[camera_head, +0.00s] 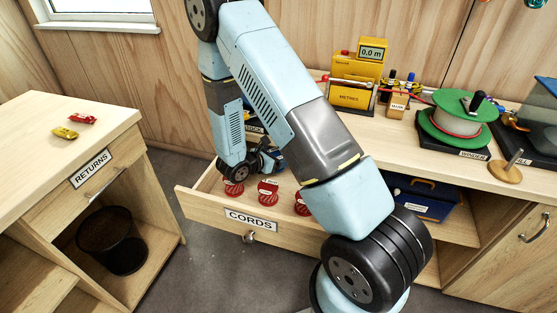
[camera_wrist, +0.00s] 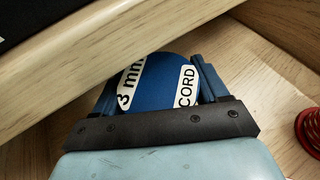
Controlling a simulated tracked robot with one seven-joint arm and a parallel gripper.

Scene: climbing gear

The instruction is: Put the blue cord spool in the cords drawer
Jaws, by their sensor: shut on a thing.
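The blue cord spool (camera_wrist: 160,85) carries white labels reading "3 mm" and "CORD". My gripper (camera_wrist: 158,92) is shut on it, with one finger on each side. In the head view my gripper (camera_head: 262,160) is low at the back left of the open cords drawer (camera_head: 210,200), close under the worktop edge. The spool there is mostly hidden by my gripper. In the wrist view the spool is over the drawer's pale wood floor. I cannot tell whether it touches the floor. Several red spools (camera_head: 268,190) stand in the drawer, one at the right of the wrist view (camera_wrist: 311,130).
The worktop edge (camera_wrist: 80,75) passes close to the spool in the wrist view. The worktop bears a yellow meter (camera_head: 352,92) and a green reel (camera_head: 457,118). A blue box (camera_head: 420,198) sits on the shelf below. The returns cabinet (camera_head: 60,140) stands at left.

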